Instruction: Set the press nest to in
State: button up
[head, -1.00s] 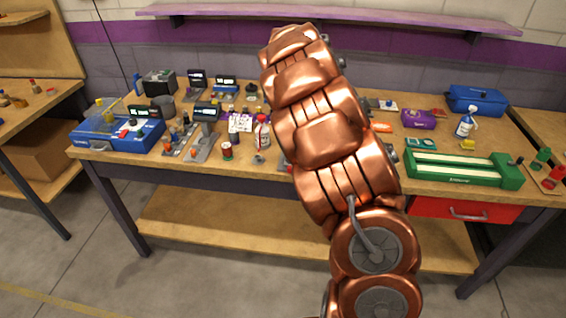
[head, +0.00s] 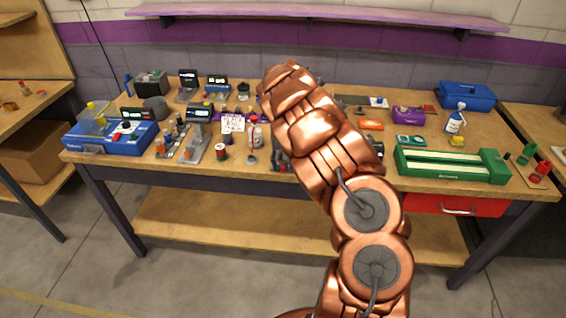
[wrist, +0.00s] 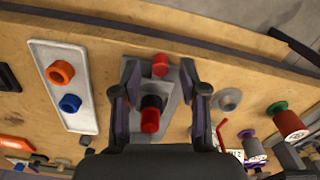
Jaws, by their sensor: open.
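In the wrist view my gripper (wrist: 159,78) is open, with its two fingers spread on either side of a small grey fixture (wrist: 142,82). The fixture has a red knob on a black collar (wrist: 150,120) in the middle and a smaller red knob (wrist: 160,65) at its far end. I take this fixture for the press nest, but no label on it is readable. Nothing is visibly held. In the head view my arm covers my gripper and most of this spot. How far in the nest sits cannot be told.
Left of the fingers lies a white tray (wrist: 50,85) with an orange and a blue ring. To the right are a grey disc (wrist: 227,100), a bent red rod and several spools (wrist: 288,122). On the bench a green slotted fixture (head: 408,171) stands right, a blue case (head: 467,96) behind.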

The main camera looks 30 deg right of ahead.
jog(key=shift+f, duration=0.5)
grip_shut()
dwell(0.4)
